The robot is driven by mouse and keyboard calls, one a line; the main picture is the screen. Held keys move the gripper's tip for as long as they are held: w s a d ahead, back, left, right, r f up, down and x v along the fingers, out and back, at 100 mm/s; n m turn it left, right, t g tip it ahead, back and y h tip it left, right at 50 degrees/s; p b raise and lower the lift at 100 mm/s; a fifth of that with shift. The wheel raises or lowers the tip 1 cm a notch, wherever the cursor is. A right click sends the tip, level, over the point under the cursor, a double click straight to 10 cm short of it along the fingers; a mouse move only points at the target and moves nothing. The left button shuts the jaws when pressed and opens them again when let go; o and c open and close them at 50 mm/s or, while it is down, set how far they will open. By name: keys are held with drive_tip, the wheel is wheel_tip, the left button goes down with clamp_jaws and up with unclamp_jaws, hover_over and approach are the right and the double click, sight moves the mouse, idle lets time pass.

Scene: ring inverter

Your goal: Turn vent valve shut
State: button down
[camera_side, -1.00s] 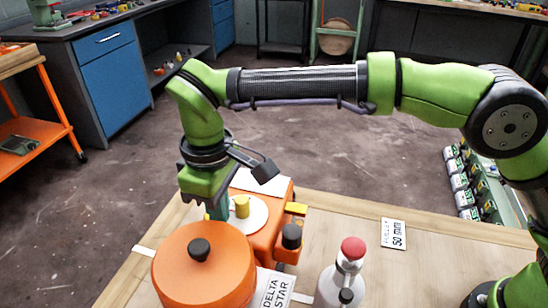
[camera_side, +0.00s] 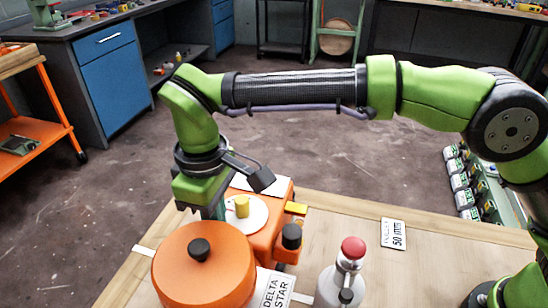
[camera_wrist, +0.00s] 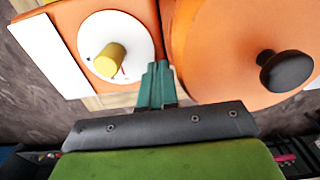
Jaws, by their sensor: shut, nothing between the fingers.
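A yellow knob (camera_side: 242,206) stands on a round white dial (camera_side: 256,216) on top of an orange box (camera_side: 268,238). In the wrist view the yellow knob (camera_wrist: 110,60) and white dial (camera_wrist: 140,34) are at upper left. My gripper (camera_wrist: 157,68) has its teal fingers together and empty, beside the dial's edge and apart from the knob. In the side view my gripper (camera_side: 214,212) is left of the knob, its tips partly hidden behind a round orange vessel (camera_side: 190,275). No label marks which part is the vent valve.
The vessel has a black knob (camera_side: 199,249) on top, also in the wrist view (camera_wrist: 285,70). A black knob (camera_side: 291,236) is on the box's right side. A grey bottle (camera_side: 338,280) with a red cap stands front right.

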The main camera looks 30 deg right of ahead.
drive_tip(key=shift+s, duration=0.1)
drive_tip(key=shift+s+d, duration=0.15)
drive_tip(key=shift+s, duration=0.1)
drive_tip(key=shift+r, duration=0.1)
wheel_tip(320, 180, up, 6)
drive_tip(key=shift+f, duration=0.1)
idle(0.3)
drive_tip(key=shift+w+d+f, duration=0.15)
drive_tip(key=shift+f, duration=0.85)
drive_tip(key=shift+w+d+f, duration=0.1)
drive_tip(key=shift+w+f, duration=0.05)
drive_tip(key=shift+f, duration=0.85)
drive_tip(key=shift+w+d+f, duration=0.15)
drive_tip(key=shift+f, duration=0.85)
